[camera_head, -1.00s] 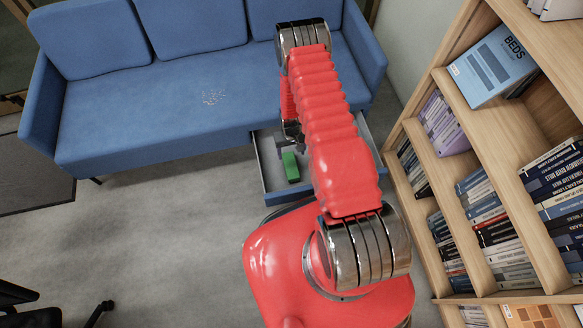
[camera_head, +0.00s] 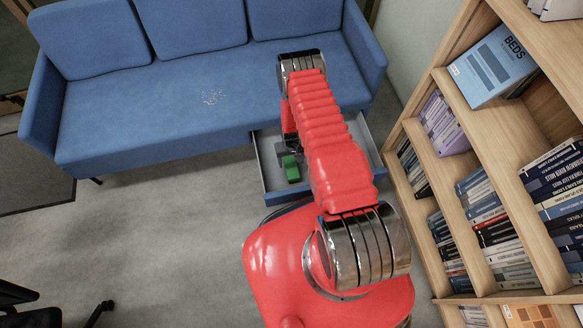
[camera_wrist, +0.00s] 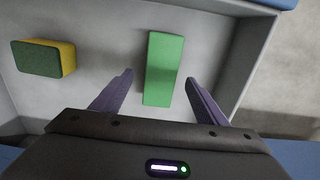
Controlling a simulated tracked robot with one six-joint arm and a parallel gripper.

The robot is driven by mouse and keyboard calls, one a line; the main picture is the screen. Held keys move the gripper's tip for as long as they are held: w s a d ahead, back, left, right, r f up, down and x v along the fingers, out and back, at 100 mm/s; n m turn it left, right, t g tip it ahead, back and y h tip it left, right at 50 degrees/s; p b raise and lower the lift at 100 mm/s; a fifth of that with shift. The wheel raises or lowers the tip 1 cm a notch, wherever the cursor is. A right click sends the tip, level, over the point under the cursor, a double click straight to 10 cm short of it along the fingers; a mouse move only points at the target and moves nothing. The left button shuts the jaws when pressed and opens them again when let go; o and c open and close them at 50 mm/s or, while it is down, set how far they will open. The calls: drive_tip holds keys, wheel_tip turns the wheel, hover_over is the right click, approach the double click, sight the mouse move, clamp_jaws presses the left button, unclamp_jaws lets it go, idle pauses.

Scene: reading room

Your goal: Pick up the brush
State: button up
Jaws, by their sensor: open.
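A long, plain bright-green block (camera_wrist: 164,60) lies on the drawer floor; it may be the brush, but no bristles show. It also shows in the head view (camera_head: 292,172), partly covered by my gripper. My gripper (camera_wrist: 159,76) is open and empty above it. In the wrist view, its two purple fingers point along the block's sides, one to the left and one to the right. I cannot tell whether the fingertips reach down to the block's height.
A yellow and dark-green block (camera_wrist: 45,58) lies left of the green one in the wrist view. The grey drawer (camera_head: 264,172) has raised walls and stands open below the blue sofa (camera_head: 150,135). A bookshelf (camera_head: 508,130) stands at the right.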

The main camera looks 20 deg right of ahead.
sight(291, 165)
drive_tip(key=shift+f, duration=0.2)
drive_tip(key=shift+a+f, duration=0.1)
drive_tip(key=shift+f, duration=2.45)
drive_tip(key=shift+c, duration=0.2)
drive_tip(key=c, duration=1.3)
drive_tip(key=shift+w+r, duration=0.1)
drive_tip(key=shift+r, duration=4.9)
